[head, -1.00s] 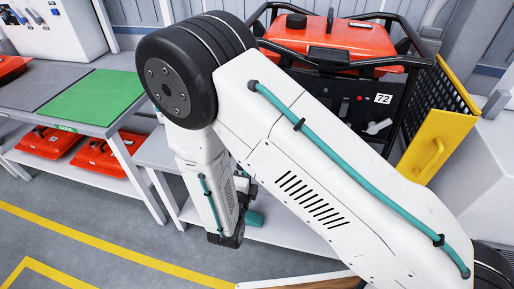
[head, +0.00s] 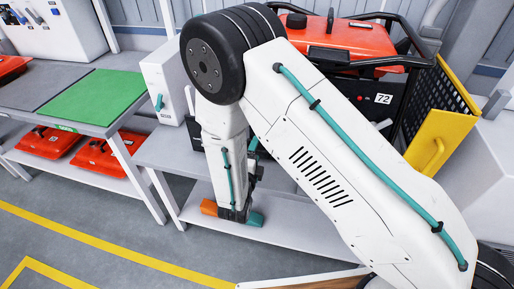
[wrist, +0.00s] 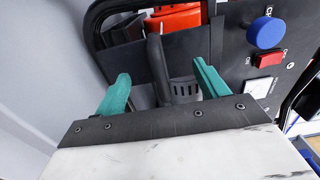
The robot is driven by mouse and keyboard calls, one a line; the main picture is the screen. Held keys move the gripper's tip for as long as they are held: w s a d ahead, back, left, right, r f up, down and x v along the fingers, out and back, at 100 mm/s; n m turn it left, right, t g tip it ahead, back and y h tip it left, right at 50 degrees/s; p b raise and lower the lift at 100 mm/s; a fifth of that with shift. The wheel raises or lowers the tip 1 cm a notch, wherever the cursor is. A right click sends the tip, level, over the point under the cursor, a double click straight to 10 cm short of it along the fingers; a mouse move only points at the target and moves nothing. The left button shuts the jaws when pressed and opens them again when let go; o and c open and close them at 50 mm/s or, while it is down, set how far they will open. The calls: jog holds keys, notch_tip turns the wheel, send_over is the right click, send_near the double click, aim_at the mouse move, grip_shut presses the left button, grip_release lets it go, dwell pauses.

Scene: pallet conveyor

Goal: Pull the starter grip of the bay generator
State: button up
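The bay generator (head: 355,38) has an orange tank in a black tube frame and carries a "72" label in the head view. Its front is largely hidden behind my arm. In the wrist view my gripper (wrist: 160,88) has its two teal fingers apart. A dark upright handle-like part (wrist: 157,68) shows between them, beyond the fingertips or level with them; I cannot tell the depth or whether they touch. It may be the starter grip. A blue knob (wrist: 266,33) and a red switch (wrist: 267,59) are on the panel to the right.
A yellow panel (head: 440,135) stands at the generator's right. A white box with a teal handle (head: 165,85) is left of my arm. An orange piece (head: 208,207) and a teal piece (head: 256,219) show at the lower shelf (head: 300,235). The grey floor is clear at front left.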

jog(key=shift+o, duration=0.3)
jog(key=shift+s, duration=0.1)
jog(key=v, duration=0.9)
jog(key=shift+s, duration=0.35)
jog(key=shift+a, duration=0.1)
